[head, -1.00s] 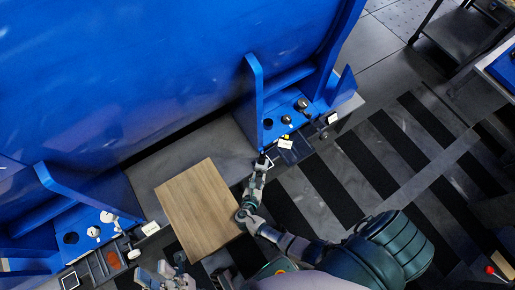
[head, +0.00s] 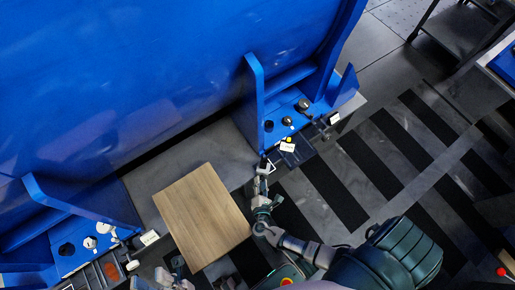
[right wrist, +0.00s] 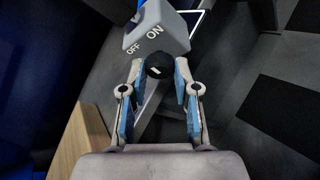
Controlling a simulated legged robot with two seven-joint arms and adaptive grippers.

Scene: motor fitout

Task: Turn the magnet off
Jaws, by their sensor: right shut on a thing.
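In the right wrist view a grey magnet block (right wrist: 158,27) carries the words OFF and ON. A round black knob (right wrist: 158,67) with a white mark sits on its near side, the mark tilted. My right gripper (right wrist: 158,76) is shut on this knob, one finger on each side. In the head view the right gripper (head: 262,176) is by the right end of the wooden board, below the blue frame; the block is too small to make out there. My left gripper (head: 177,270) is at the bottom edge, partly cut off, its fingers unclear.
A wooden board (head: 202,215) lies between my arms. A large blue housing (head: 150,70) fills the back, with blue brackets at left and right. A dark tray (head: 297,153) sits right of the right gripper. The striped floor to the right is clear.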

